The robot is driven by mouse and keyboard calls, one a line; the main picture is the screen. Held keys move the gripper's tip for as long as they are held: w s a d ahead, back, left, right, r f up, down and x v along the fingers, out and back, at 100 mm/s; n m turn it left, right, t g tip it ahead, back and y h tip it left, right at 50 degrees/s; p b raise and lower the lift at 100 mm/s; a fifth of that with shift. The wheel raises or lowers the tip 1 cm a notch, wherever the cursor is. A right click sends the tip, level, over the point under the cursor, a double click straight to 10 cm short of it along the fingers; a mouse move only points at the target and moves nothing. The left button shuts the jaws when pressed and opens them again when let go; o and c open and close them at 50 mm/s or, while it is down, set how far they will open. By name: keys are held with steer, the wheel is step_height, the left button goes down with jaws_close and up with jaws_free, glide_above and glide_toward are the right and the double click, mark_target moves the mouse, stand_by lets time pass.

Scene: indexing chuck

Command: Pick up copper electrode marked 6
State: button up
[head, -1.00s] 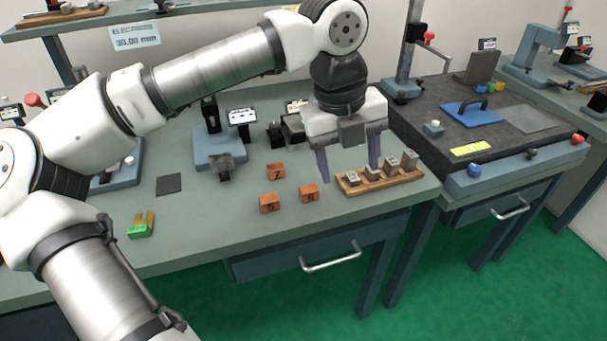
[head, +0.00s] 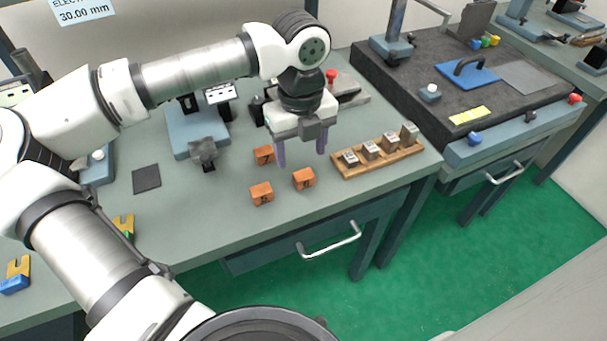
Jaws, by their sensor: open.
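Three copper electrode blocks stand on the grey-green bench in the head view: a rear one (head: 263,155), a front left one (head: 261,193) and a front right one (head: 303,179). Their dark marks are too small for me to tell which one is 6. My gripper (head: 300,156) points down with its two fingers apart and nothing between them. It appears just behind the front right block in the picture, and its left finger partly overlaps the right side of the rear block. I cannot tell its exact height above the bench.
A wooden rack (head: 378,158) with several metal blocks lies right of the copper blocks. A blue fixture (head: 196,133) stands at left, near a dark square pad (head: 146,179). A dark granite plate (head: 460,115) is at right. Bench in front of the copper blocks is clear.

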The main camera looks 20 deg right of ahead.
mark_target(304, 174)
steer(key=shift+s+d+f+p, duration=0.15)
steer(key=shift+f+p, duration=0.4)
steer(key=shift+f, duration=0.85)
steer(key=shift+s+d+f+p, duration=0.1)
steer(key=shift+f+p, duration=0.45)
steer(key=shift+f, duration=0.85)
steer(key=c, duration=1.2)
steer(key=shift+c, duration=0.4)
steer(key=shift+r, duration=0.15)
